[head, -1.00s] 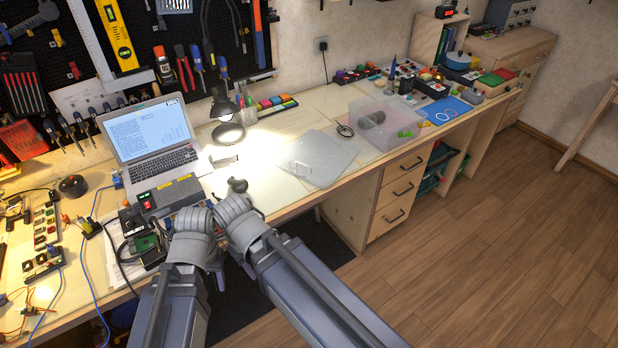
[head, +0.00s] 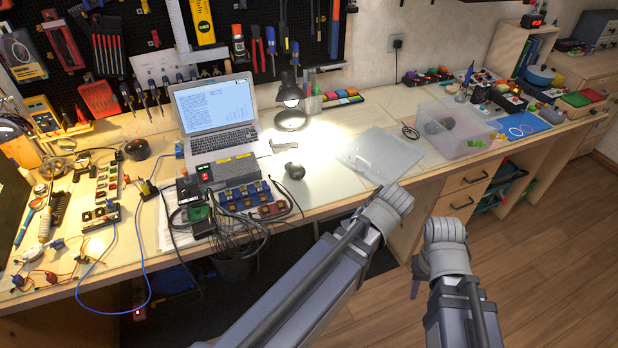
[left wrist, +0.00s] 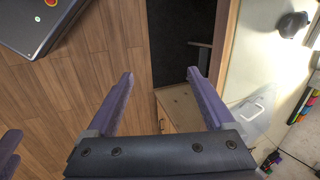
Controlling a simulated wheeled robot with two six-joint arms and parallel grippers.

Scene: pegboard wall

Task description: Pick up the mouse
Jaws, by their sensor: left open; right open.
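The mouse appears to be the small dark rounded thing (head: 294,170) on the desk, right of the laptop's front corner and in front of the lamp. My left gripper (left wrist: 160,74) is open and empty in the left wrist view, its two purple fingers spread over the floor and the desk's front side. In the head view its arm ends by the desk's front edge, right of the mouse and apart from it. My right gripper (head: 416,284) is open, in front of the drawers; its wrist mostly hides its fingers. A dark rounded thing (left wrist: 292,24) in the left wrist view may be the mouse or lamp.
A clear flat lid (head: 380,156) lies right of the mouse, with a clear bin (head: 470,145) beyond. A laptop (head: 217,112), desk lamp (head: 290,100) and switch boxes with cables (head: 240,195) stand around the mouse. The wooden floor at right is free.

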